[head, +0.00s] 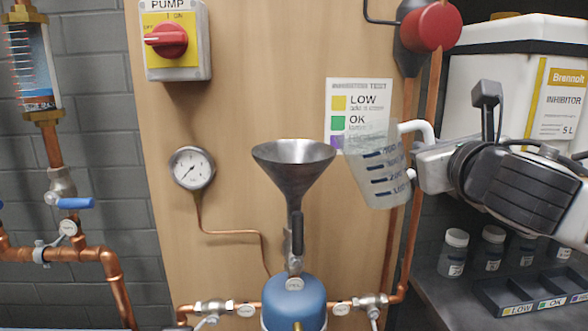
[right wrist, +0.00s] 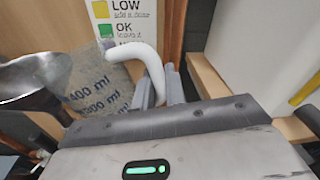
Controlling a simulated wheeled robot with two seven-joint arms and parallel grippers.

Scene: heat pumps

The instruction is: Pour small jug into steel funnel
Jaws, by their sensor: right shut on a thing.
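The small jug (head: 376,168) is a clear measuring jug with dark graduation marks and a white handle. It is in the air right of the funnel and leans slightly to the left. My right gripper (head: 415,160) is shut on its handle; in the right wrist view the fingers (right wrist: 160,88) close on the white handle (right wrist: 138,55). The steel funnel (head: 293,172) stands upright above the blue vessel, its wide mouth open upward. The jug is apart from the funnel, its rim slightly above the funnel's rim. The jug's contents cannot be made out. My left gripper is not in view.
A blue vessel (head: 293,300) with copper pipes and valves is below the funnel. A gauge (head: 192,168) and a pump switch (head: 172,40) are on the wooden board. A white inhibitor container (head: 510,70) and small bottles (head: 453,252) stand on shelves at right.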

